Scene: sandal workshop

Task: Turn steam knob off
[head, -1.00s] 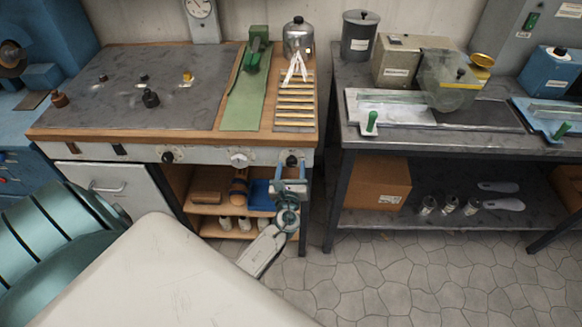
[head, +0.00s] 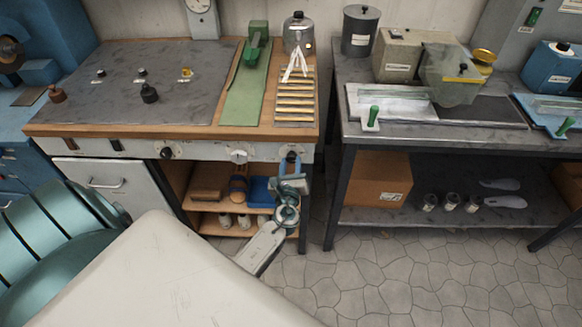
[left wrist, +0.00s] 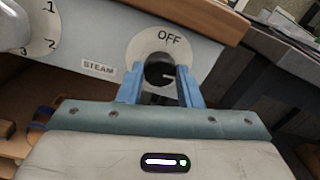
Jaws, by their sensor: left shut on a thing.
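The steam knob (left wrist: 160,71) is a round black knob on a white dial, on the workbench's front panel. The dial reads OFF at its top, and a STEAM label (left wrist: 98,67) is at its left. The knob's pale mark points to the right in the left wrist view, not at OFF. My left gripper (left wrist: 159,80) has its blue fingers on either side of the knob, shut on it. In the head view my left gripper (head: 290,165) is at the panel's right end and largely hides the knob. My right gripper is out of view.
A numbered white dial (head: 239,155) and another black knob (head: 166,152) are to the left on the panel. Open shelves below hold a blue box (head: 261,190) and shoe forms. A second bench (head: 345,140) stands right, across a narrow gap. Tiled floor is clear in front.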

